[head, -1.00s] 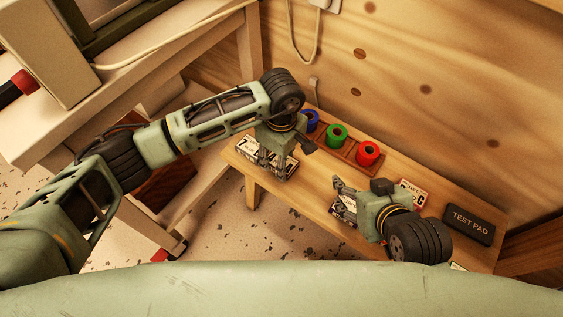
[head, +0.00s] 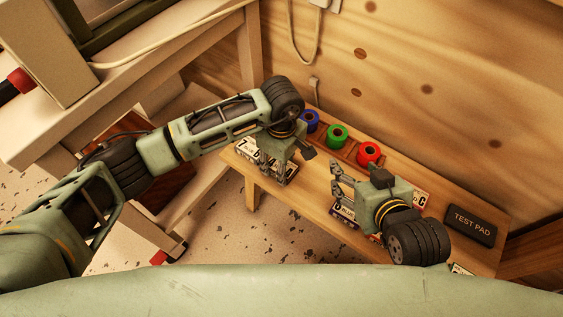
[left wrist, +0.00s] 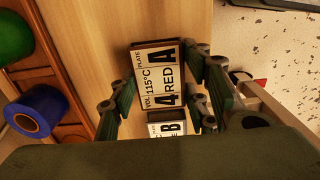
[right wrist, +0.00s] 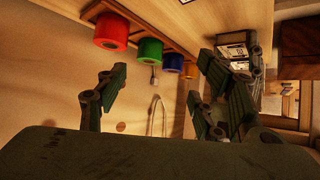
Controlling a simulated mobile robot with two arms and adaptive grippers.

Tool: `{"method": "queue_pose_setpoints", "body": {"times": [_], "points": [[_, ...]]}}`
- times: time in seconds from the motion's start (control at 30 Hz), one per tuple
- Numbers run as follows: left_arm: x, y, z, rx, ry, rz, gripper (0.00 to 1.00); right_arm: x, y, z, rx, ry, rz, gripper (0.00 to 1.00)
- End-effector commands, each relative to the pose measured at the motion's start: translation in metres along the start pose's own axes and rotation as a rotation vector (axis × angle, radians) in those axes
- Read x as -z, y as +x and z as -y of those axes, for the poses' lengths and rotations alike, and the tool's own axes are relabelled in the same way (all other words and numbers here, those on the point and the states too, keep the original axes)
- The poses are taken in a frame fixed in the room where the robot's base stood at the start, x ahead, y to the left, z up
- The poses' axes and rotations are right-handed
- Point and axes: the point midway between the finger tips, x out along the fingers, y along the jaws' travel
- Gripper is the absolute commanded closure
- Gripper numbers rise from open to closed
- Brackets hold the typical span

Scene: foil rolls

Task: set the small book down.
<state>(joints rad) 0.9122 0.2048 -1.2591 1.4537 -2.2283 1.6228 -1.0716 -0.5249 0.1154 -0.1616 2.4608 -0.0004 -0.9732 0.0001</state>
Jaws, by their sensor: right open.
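A small book (head: 347,215) with a white label, which seems to read BLUE, lies on the bench below my right gripper (head: 338,185). My right gripper is open and empty beside it; its spread fingers also show in the right wrist view (right wrist: 158,85). My left gripper (head: 272,160) is low over labelled books (head: 248,145) at the bench's left end. In the left wrist view a book marked A 4 RED (left wrist: 157,78) shows between its fingers, and a label B (left wrist: 168,128) is partly hidden below. I cannot tell whether the left fingers touch a book.
Blue (head: 311,120), green (head: 337,136) and red (head: 368,153) rolls stand on a wooden rack along the wall. A black TEST PAD (head: 469,224) lies at the bench's right. A pale worktable (head: 110,110) stands at left.

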Motion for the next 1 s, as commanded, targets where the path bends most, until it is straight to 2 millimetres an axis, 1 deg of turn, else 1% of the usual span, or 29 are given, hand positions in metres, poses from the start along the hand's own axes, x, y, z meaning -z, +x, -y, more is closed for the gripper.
{"method": "queue_pose_setpoints", "body": {"times": [0.03, 0.2, 0.5, 0.6, 0.67, 0.77, 1.0], "points": [[0.000, 0.000, 0.000, 0.000, 0.000, 0.000, 0.52, 0.001, 0.000, 0.000, 0.001, 0.000, -0.005, 0.38], [0.000, 0.000, 0.000, 0.000, 0.000, 0.000, 0.38, 0.002, 0.000, 0.001, 0.002, 0.000, -0.006, 0.38], [0.000, 0.000, 0.000, 0.000, 0.000, 0.000, 0.38, 0.000, 0.000, 0.003, 0.006, 0.000, 0.002, 0.38], [0.000, -0.002, 0.000, 0.000, 0.000, 0.000, 0.38, -0.005, -0.002, 0.001, 0.003, 0.001, 0.028, 0.38], [0.000, -0.004, 0.000, 0.000, 0.000, 0.001, 0.38, -0.012, -0.004, 0.000, 0.001, 0.001, 0.061, 0.38], [0.000, -0.011, 0.000, -0.001, 0.000, 0.000, 0.38, -0.029, -0.009, -0.002, -0.004, 0.002, 0.143, 0.38], [0.000, -0.028, 0.000, 0.000, 0.000, 0.000, 0.38, -0.082, -0.036, -0.009, -0.019, 0.008, 0.397, 0.38]]}}
